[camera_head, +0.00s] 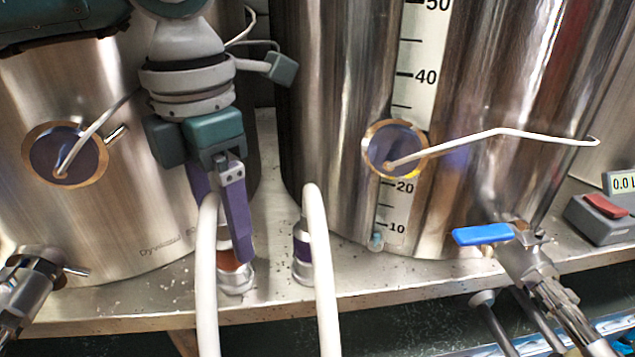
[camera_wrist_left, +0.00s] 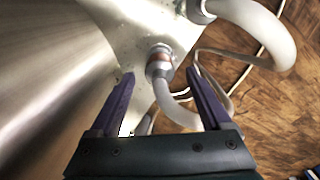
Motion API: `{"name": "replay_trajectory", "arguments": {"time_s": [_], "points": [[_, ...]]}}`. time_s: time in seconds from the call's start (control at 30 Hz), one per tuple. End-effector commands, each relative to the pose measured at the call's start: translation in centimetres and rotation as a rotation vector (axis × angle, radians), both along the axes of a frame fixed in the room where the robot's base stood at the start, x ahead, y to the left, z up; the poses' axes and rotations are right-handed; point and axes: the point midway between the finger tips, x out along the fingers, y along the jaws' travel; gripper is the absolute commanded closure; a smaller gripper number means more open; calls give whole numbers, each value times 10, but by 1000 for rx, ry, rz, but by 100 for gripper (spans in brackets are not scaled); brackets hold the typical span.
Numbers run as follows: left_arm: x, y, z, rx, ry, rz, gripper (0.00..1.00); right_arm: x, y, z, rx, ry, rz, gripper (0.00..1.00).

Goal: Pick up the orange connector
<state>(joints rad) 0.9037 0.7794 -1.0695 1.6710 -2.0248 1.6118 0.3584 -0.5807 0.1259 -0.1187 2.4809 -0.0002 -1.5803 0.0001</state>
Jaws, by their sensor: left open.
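The orange connector (camera_head: 234,273) is a metal hose fitting with an orange band, upright on the steel shelf between two tanks, with a white hose at it. My left gripper (camera_head: 222,240) points down at it, open, with purple fingers; one finger covers part of the connector and the hose hides much of the other. In the left wrist view the orange connector (camera_wrist_left: 159,60) shows in the gap between the two fingertips (camera_wrist_left: 160,75), near their tips. No contact is visible. My right gripper is not in view.
A similar purple-banded connector (camera_head: 302,262) with its own white hose (camera_head: 318,230) stands close on the right. Steel tanks rise on both sides. A blue-handled valve (camera_head: 483,234) sticks out at the right. The shelf's front edge (camera_head: 400,283) is just in front.

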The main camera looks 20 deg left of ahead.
Motion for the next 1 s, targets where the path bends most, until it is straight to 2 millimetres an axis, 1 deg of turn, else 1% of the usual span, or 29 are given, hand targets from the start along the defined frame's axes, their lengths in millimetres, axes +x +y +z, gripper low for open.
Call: {"name": "replay_trajectory", "arguments": {"time_s": [0.03, 0.1, 0.17, 0.37, 0.47, 1.0], "points": [[0, 0, -17, -1, 0, 0, 19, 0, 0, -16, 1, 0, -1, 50], [0, 0, -25, -2, -1, 1, 19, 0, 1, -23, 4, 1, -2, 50], [0, 0, -27, -2, -2, 1, 19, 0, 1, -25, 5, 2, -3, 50], [0, 0, -24, -2, -2, 1, 19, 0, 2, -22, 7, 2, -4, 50], [0, 0, -24, -2, -2, 0, 29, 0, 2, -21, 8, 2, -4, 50], [0, 0, -24, -2, -1, 1, 90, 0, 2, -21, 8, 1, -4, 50]]}}
